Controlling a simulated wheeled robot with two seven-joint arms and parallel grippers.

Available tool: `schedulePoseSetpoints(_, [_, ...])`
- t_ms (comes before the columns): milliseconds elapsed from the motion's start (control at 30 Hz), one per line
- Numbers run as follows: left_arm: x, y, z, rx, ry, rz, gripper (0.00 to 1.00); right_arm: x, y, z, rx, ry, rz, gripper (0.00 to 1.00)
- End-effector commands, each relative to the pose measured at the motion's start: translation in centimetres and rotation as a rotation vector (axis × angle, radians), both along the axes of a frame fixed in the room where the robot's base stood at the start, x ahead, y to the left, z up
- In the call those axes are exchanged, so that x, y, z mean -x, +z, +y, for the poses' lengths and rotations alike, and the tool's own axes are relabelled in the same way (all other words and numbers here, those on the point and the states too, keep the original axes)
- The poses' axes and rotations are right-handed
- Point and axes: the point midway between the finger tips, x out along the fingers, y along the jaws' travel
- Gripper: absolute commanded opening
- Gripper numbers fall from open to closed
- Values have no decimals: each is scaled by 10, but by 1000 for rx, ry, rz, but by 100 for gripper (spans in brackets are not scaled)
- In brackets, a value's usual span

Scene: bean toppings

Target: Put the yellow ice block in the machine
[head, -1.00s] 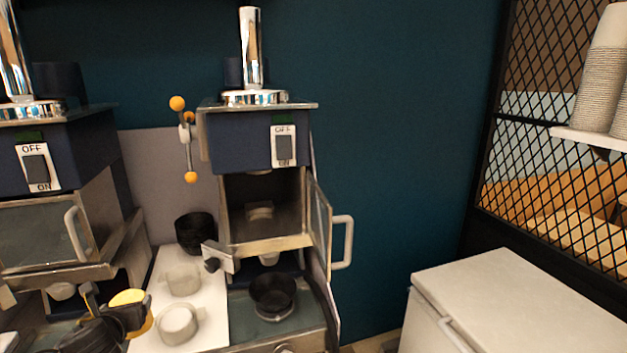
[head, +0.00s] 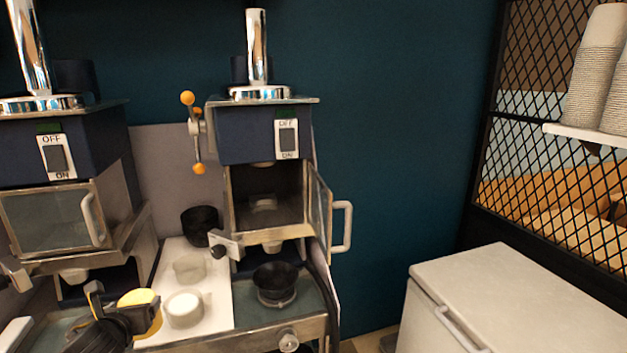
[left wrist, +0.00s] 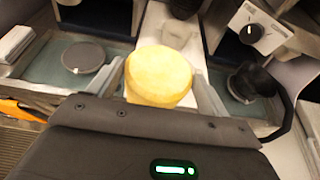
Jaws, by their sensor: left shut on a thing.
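The yellow ice block (left wrist: 158,76) is a round, pale yellow puck. My left gripper (left wrist: 165,85) is shut on it in the left wrist view. In the head view the left gripper (head: 128,312) is at the lower left with the yellow block (head: 150,300) in its fingers, left of the white board. The machine (head: 262,135) stands at the centre, dark blue, with a chrome cylinder on top. Its glass door (head: 321,215) stands open to the right, and its chamber (head: 265,190) is open to the front. My right gripper is not in view.
A second machine (head: 60,150) at the left has its door closed. A white board (head: 205,310) between the machines holds translucent cups (head: 185,308) and a black bowl (head: 200,222). A black bowl (head: 275,280) sits below the open chamber. A white freezer (head: 520,295) stands at the right.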

Motion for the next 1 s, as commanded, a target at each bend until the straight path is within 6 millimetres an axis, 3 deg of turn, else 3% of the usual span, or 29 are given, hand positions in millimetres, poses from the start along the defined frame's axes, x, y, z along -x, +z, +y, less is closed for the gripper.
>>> schedulePoseSetpoints(200, [1,-4,-30,5,-48,-7,39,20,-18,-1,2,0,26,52])
schedulePoseSetpoints(500, [3,-6,-62,-4,-106,-6,39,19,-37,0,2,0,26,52])
schedulePoseSetpoints(800, [12,-19,-150,5,-257,-11,39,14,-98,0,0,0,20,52])
schedulePoseSetpoints(1000, [14,-18,-187,2,-317,-8,39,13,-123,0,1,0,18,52])
